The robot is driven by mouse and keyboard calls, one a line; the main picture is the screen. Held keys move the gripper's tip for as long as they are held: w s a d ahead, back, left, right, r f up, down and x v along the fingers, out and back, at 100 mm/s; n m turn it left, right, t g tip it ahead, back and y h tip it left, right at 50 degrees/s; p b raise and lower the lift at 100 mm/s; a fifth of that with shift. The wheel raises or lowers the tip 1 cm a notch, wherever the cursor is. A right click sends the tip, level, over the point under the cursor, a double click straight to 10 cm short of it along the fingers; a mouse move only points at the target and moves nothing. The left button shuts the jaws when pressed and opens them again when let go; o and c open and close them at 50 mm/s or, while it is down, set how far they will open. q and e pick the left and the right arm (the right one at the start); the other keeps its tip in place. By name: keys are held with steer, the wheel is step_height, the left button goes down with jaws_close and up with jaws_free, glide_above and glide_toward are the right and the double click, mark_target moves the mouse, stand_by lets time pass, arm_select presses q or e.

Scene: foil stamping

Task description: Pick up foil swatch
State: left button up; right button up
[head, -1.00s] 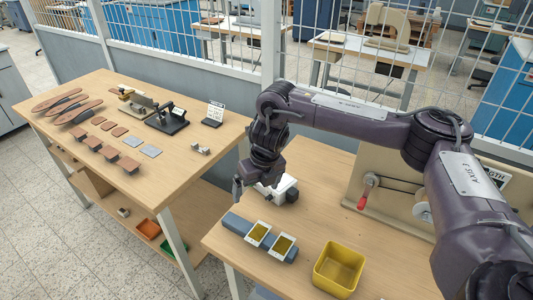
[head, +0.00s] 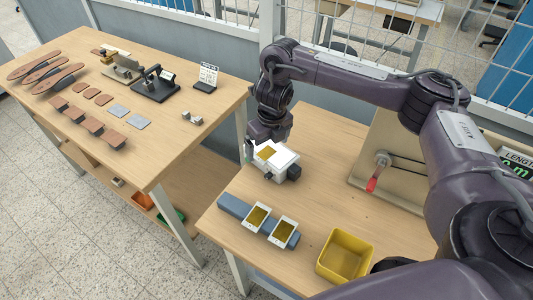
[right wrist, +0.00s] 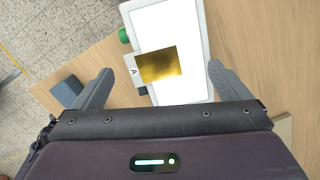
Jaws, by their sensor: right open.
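A gold foil swatch (head: 267,153) lies on top of a small white box-like device (head: 284,160) at the back left of the near table. In the right wrist view the swatch (right wrist: 159,64) is a gold rectangle with a white end strip marked "A", lying on the bright white panel (right wrist: 177,25). My right gripper (right wrist: 159,69) is open and empty, its two fingers spread on either side of the swatch. In the head view the right gripper (head: 263,144) is just behind the device, its fingertips partly hidden. My left gripper is not in view.
Two white-framed gold pieces (head: 257,216) (head: 283,232) lie on a blue-grey bar (head: 232,206). The left table (head: 170,160) holds leather pieces and tools.

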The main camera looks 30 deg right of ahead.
steer(key=shift+f, duration=0.65)
steer(key=shift+c, duration=0.2)
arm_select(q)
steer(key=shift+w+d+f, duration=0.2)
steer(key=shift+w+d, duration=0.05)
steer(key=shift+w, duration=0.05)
arm_select(e)
steer(key=shift+a, duration=0.1)
steer(key=c, duration=1)
